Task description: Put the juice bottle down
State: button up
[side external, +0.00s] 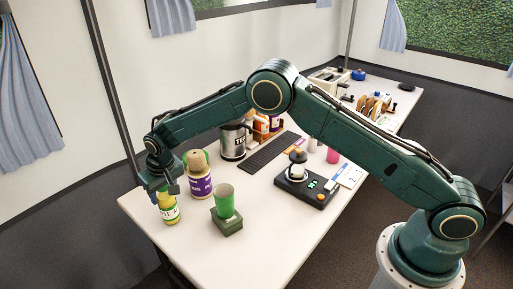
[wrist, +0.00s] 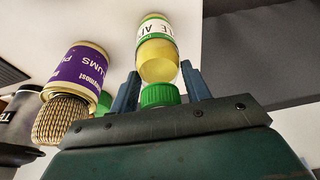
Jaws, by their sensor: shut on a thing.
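The juice bottle (side external: 169,209) is yellow with a white and green label. It is upright at the left end of the white table, close to the edge. I cannot tell whether its base touches the tabletop. My gripper (side external: 166,189) is above it, pointing down, shut on its top. In the wrist view the bottle (wrist: 157,58) shows its green cap between the two fingers of my gripper (wrist: 160,84).
A green cup (side external: 224,201) sits on a green block (side external: 227,222) to the right. The front table area (side external: 262,254) is clear.

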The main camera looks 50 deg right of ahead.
jog(key=o, duration=1.2)
jog(key=shift+f, duration=0.1)
jog(key=shift+c, duration=0.2)
jog(key=v, duration=1.2)
